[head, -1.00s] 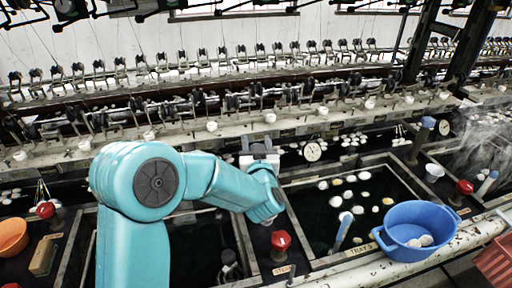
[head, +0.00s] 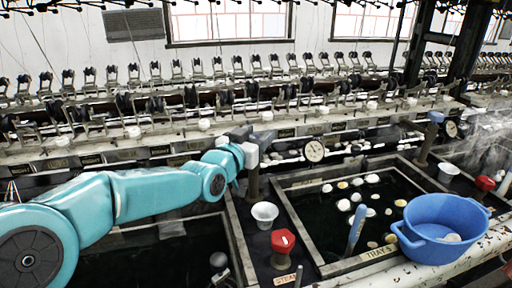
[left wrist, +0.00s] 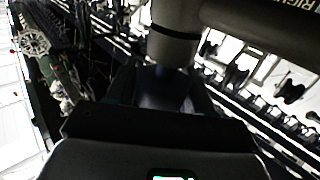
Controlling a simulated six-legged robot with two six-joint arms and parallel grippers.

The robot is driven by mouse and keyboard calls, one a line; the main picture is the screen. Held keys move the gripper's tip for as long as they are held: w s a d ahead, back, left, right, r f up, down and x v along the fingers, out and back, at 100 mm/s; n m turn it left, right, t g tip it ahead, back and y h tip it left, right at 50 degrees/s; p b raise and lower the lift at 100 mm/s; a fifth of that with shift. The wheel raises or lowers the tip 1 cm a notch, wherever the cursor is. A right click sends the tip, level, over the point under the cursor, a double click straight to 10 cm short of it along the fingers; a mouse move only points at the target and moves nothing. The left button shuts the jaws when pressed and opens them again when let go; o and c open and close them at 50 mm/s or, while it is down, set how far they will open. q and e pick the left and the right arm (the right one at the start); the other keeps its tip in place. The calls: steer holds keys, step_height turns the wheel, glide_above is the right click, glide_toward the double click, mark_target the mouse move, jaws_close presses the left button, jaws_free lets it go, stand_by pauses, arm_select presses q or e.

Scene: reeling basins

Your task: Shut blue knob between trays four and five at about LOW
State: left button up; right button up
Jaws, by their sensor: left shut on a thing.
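My left gripper (head: 250,150) reaches in from the left, on top of the dark post (head: 252,184) between the two trays. It is shut on the blue knob there. The gripper hides most of the knob, and only a grey-blue bit (head: 263,137) shows behind the fingers. In the left wrist view a dark bluish shape (left wrist: 160,88) sits between the dark fingers. The knob's pointer and its LOW mark cannot be read. Tray five (head: 372,254), with pale cocoons in dark water, lies right of the post. My right gripper is not in view.
A red steam knob (head: 283,241) and a white cup (head: 265,212) stand in front of the post. A round dial (head: 314,151) is behind to the right. A blue basin (head: 440,228) sits on the front right edge. Another blue knob (head: 436,117) stands farther right.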

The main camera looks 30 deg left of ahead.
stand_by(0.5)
arm_select(q)
steer(key=o, duration=1)
steer(key=shift+w, duration=0.1)
steer(key=shift+c, duration=0.2)
steer(key=s+d+b, duration=0.1)
steer(key=s, duration=1.5)
steer(key=shift+s, duration=0.2)
